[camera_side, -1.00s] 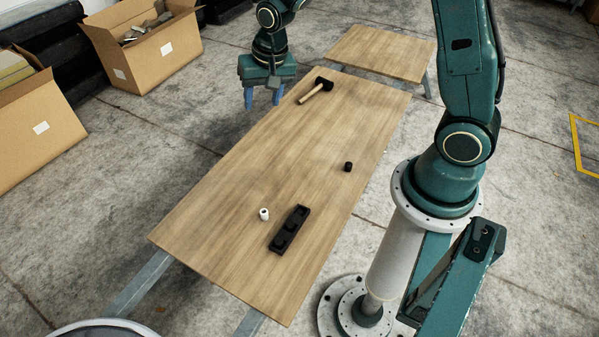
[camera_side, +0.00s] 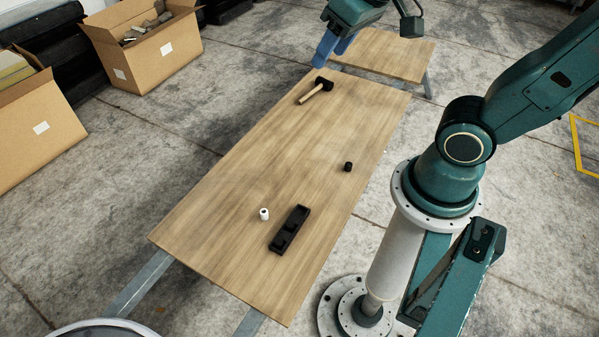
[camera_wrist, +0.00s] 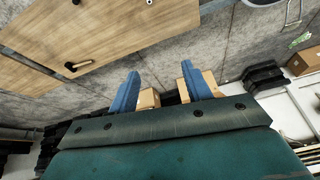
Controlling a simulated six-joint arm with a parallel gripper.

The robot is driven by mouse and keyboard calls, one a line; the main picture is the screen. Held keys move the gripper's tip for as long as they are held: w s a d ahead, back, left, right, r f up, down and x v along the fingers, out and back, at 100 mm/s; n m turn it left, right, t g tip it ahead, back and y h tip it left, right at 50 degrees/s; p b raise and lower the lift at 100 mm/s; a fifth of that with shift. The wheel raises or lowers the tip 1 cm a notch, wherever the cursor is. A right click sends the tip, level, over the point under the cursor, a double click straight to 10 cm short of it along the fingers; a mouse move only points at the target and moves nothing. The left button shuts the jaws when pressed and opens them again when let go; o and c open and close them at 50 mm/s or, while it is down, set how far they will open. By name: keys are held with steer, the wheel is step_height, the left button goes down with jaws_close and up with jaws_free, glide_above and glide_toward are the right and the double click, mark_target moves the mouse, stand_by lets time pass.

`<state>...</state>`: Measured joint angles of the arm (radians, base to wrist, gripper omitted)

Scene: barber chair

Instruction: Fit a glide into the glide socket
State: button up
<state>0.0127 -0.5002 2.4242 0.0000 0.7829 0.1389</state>
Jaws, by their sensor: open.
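A small white cylinder (camera_side: 264,214) stands on the wooden table (camera_side: 230,180), just left of a long black block (camera_side: 290,230) with hollows in its top. A small black cylinder (camera_side: 348,167) stands near the table's right edge. I cannot tell which of these is a glide or where the glide socket is. My gripper (camera_side: 334,50) is high above the far end of the table, with its blue fingers tilted. In the wrist view its fingers (camera_wrist: 160,72) are apart with nothing between them.
A hammer with a black head and pale handle (camera_side: 317,91) lies at the table's far end. A smaller wooden table (camera_side: 385,52) stands beyond. Cardboard boxes (camera_side: 150,50) stand on the floor at the left. The middle of the table is clear.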

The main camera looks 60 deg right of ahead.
steer(key=s+r+n, duration=0.1)
steer(key=s, duration=0.5)
steer(key=shift+a+n+t, duration=0.15)
steer(key=shift+n+t, duration=0.15)
steer(key=shift+n, duration=0.1)
